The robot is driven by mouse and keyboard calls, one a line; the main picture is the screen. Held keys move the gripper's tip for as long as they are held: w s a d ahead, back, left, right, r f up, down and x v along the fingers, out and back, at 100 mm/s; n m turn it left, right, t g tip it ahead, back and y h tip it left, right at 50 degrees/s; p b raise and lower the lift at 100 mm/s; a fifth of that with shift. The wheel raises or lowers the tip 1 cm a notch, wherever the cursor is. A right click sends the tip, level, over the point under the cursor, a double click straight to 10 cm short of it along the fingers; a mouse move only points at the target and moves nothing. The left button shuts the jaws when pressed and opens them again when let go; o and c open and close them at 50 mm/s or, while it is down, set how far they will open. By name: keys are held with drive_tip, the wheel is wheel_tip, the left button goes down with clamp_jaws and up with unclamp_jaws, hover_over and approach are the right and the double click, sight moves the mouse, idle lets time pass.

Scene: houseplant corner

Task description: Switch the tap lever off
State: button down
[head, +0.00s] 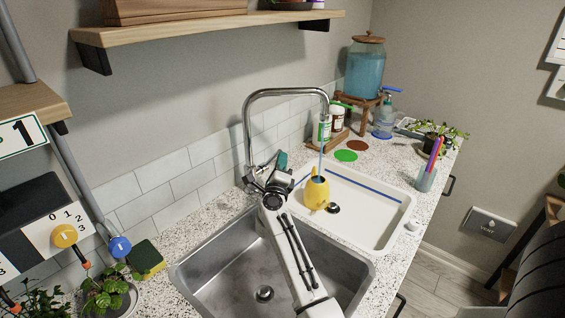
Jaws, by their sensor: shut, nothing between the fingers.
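The chrome tap (246,130) rises behind the sinks, and its spout arches right. A thin blue stream of water (321,150) falls from the spout into the yellow watering can (317,191), which stands upright in the white basin. My gripper (263,170) is at the foot of the tap, shut and empty, with its wrist and arm in front. The tap lever cannot be made out clearly there, and I cannot tell whether my gripper touches it. A small teal piece (281,160) shows just right of my gripper; what it belongs to is unclear.
The steel sink (215,272) lies under my arm, empty. The white basin (385,217) is to its right. A green-and-yellow sponge (147,260) lies left. A water dispenser (364,68), bottles and plants stand at the back right. A wooden shelf (215,28) overhangs the wall.

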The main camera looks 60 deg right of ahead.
drive_tip(key=w+d+r+p, duration=0.1)
drive_tip(key=w+r, duration=0.3)
drive_tip(key=w, duration=0.2)
drive_tip(key=shift+w+d+r, duration=0.2)
drive_tip(key=shift+w+d, duration=0.15)
drive_tip(key=shift+w, duration=0.05)
idle(0.4)
idle(0.4)
